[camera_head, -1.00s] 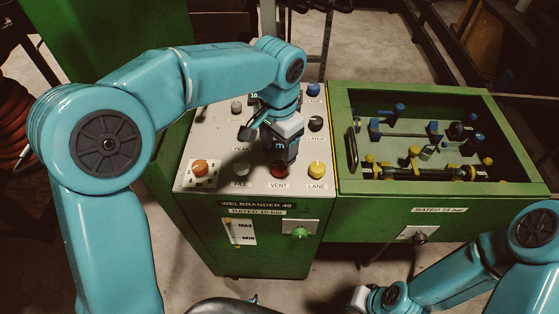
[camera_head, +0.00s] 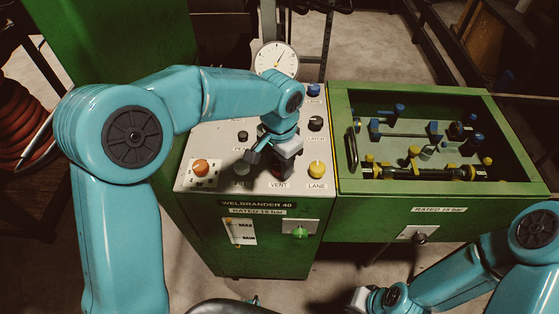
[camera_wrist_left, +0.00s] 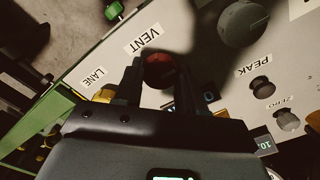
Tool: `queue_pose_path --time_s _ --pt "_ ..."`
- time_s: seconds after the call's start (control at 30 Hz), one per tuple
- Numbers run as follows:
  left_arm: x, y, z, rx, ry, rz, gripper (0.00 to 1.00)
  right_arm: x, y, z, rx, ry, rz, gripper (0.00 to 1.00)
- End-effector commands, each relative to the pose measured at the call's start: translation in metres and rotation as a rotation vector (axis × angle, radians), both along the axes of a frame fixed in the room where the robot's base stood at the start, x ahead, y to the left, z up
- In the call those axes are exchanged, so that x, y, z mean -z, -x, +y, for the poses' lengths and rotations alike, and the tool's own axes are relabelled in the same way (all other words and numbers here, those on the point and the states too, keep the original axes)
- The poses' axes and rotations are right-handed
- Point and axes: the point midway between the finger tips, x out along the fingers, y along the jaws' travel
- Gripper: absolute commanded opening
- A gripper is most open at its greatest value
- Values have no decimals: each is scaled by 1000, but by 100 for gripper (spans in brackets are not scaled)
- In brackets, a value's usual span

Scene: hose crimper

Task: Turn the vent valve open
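The vent valve is a dark red round knob (camera_wrist_left: 160,71) above the VENT label (camera_wrist_left: 146,38) on the light panel. In the head view my left gripper mostly covers it. My left gripper (camera_head: 280,168) is over the knob, pointing down at the panel. In the left wrist view its two fingers (camera_wrist_left: 160,82) are spread, one on each side of the knob. I cannot tell whether they touch it. My right gripper (camera_head: 362,298) is low at the bottom right, away from the panel, and its fingers are too small to read.
A yellow LANE knob (camera_head: 317,169) is close on the right of the vent knob. A large grey knob (camera_wrist_left: 243,22) is on the other side. A green-framed box (camera_head: 440,189) with fittings adjoins on the right.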

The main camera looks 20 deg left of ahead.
Motion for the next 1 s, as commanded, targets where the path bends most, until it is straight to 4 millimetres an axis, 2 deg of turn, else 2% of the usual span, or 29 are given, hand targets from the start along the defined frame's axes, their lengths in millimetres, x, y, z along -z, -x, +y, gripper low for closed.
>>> queue_pose_path --time_s 0.37,1.0 --pt "-2 0 0 106 0 0 9 -4 0 0 0 0 0 0" --pt "-3 0 0 682 1 -1 9 -20 0 0 0 0 0 0"
